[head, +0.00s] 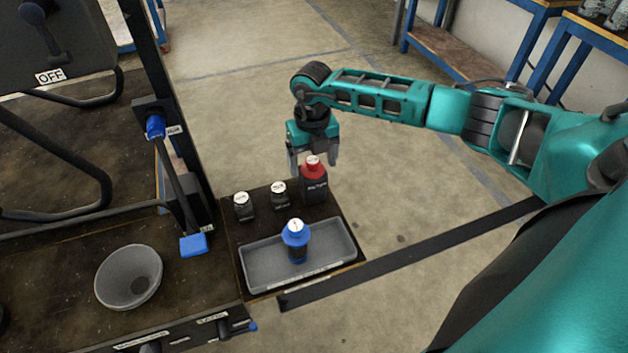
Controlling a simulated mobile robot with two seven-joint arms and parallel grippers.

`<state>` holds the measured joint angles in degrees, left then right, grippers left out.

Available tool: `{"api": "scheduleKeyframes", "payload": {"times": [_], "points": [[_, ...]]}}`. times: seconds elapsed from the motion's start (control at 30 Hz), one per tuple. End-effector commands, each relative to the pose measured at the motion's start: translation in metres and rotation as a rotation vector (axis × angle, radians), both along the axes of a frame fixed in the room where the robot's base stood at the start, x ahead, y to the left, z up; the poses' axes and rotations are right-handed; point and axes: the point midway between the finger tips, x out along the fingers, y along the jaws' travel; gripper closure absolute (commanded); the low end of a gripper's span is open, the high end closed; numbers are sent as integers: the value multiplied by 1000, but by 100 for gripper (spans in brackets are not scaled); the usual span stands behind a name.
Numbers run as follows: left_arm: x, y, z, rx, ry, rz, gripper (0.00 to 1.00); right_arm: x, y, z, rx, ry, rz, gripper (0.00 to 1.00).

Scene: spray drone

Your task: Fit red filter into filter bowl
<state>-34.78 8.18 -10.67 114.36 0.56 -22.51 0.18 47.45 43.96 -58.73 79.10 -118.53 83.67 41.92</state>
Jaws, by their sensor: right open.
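My right gripper (314,162) points down just behind the red-topped dark container (315,188), its fingers spread to either side of the red top. The container stands upright at the back right of a small dark shelf and has a white round label on top. I cannot tell whether the fingers touch it. No separate red filter can be made out; this container is the only red thing in view. A round grey bowl (110,287) sits on the dark bench at the left and looks empty; I cannot tell if it is the filter bowl. My left gripper is not in view.
A grey tray (262,282) on the shelf (232,240) holds a blue bottle (297,245). Two small dark jars (243,206) (279,195) stand behind the tray. A dark post with a blue-ended lever (193,246) rises between bowl and shelf. Open floor lies beyond.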

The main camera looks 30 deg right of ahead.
Motion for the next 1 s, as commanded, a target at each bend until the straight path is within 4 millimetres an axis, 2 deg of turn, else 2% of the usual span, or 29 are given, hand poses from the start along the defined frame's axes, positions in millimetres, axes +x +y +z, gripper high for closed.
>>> {"api": "scheduleKeyframes", "payload": {"times": [1.0], "points": [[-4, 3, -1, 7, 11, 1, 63, 0, 0, 1, 1, 0, 0, 17]]}}
